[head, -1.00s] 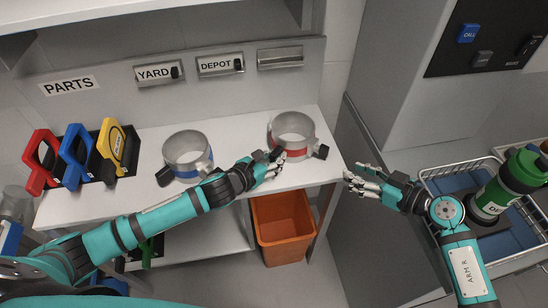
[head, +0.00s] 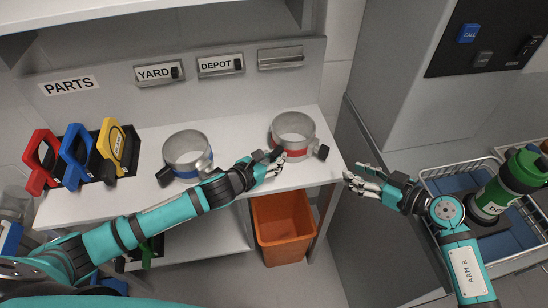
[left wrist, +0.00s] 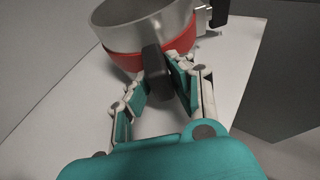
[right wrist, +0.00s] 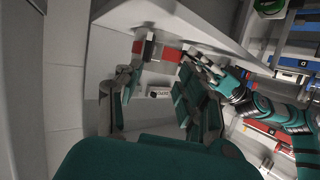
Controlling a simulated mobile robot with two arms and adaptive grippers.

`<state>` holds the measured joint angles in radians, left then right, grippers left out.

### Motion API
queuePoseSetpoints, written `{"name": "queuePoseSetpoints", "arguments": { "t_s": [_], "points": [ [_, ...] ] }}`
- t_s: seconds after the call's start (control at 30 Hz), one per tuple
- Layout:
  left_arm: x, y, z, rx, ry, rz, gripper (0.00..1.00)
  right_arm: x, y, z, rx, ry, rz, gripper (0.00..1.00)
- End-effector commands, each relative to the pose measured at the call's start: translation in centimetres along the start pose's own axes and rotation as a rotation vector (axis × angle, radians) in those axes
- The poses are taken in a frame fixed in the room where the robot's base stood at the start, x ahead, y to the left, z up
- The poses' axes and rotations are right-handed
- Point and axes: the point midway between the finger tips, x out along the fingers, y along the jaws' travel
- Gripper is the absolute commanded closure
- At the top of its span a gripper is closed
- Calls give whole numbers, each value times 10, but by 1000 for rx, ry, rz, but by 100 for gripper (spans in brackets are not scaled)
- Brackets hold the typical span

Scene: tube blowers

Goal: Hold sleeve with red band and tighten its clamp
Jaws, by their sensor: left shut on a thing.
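The sleeve with the red band (head: 293,131) stands upright on the right part of the white shelf, a grey metal ring with red around its lower part. Its black handle (left wrist: 156,74) is between the fingers of my left gripper (head: 277,166), which is shut on it. The clamp (left wrist: 204,18) with a black knob (head: 321,152) is on the sleeve's right side. My right gripper (head: 362,181) is apart from the sleeve, off the shelf's right end. Its fingers are spread and empty in the right wrist view (right wrist: 155,98).
A sleeve with a blue band (head: 187,154) stands left on the shelf (head: 235,133). Red, blue and yellow handled tools (head: 80,157) stand at the far left. An orange bin (head: 283,230) is below. A wire basket (head: 470,175) and green canister (head: 508,188) are right.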

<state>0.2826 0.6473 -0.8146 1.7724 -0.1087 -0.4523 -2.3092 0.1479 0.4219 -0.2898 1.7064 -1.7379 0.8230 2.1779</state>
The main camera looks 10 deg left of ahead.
Motion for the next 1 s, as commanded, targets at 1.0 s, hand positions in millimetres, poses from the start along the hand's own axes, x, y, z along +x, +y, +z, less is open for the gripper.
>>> {"name": "queuePoseSetpoints", "arguments": {
  "t_s": [1.0],
  "points": [
    [0,-1,-3,1,5,-1,100,-2,22,-30,-1668,81,-101,64]
  ]
}}
